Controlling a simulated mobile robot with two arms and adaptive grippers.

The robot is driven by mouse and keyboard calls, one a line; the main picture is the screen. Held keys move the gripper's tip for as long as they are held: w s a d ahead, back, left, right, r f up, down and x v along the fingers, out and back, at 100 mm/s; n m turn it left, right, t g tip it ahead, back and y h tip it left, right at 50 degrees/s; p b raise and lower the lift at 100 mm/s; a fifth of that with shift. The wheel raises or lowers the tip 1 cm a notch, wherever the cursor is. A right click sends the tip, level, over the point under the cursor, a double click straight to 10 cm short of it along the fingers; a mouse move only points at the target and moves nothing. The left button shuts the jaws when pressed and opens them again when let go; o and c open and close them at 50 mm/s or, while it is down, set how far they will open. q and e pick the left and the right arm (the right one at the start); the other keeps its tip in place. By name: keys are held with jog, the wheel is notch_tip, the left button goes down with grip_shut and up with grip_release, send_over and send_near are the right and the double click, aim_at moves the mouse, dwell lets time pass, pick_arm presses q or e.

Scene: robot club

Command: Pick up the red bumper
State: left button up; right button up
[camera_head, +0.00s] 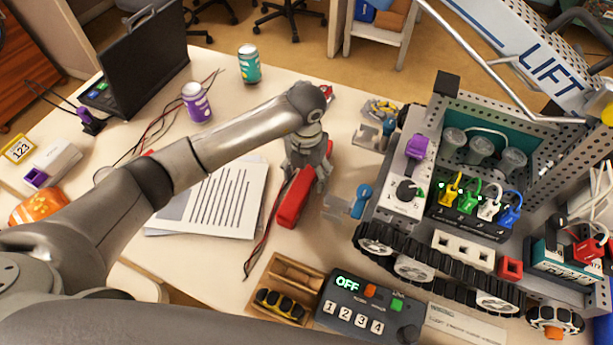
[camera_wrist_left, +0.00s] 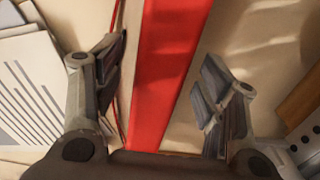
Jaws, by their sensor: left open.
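The red bumper (camera_head: 294,198) is a long red bar on the table, right of the printed papers. In the left wrist view the red bumper (camera_wrist_left: 168,70) runs up the picture between my two fingers. My left gripper (camera_head: 308,176) is over the bumper's far part, which it partly hides in the head view. In the left wrist view the left gripper (camera_wrist_left: 163,85) is open, with a finger on each side of the bar and visible gaps. I cannot tell how far the fingertips are above the table. My right gripper is not in view.
The tracked robot (camera_head: 440,200) stands close on the right. A control box (camera_head: 367,308) and a wooden tray (camera_head: 291,268) are at the front.

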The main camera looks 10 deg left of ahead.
aim_at(307, 174)
pick_arm(q)
jog(key=shift+f, duration=0.55)
jog(key=c, duration=1.2)
jog(key=shift+r, duration=0.15)
jog(key=shift+c, duration=0.2)
notch_tip(307, 174, up, 10)
jog(key=shift+f+b, duration=0.1)
jog(key=shift+b, duration=0.5)
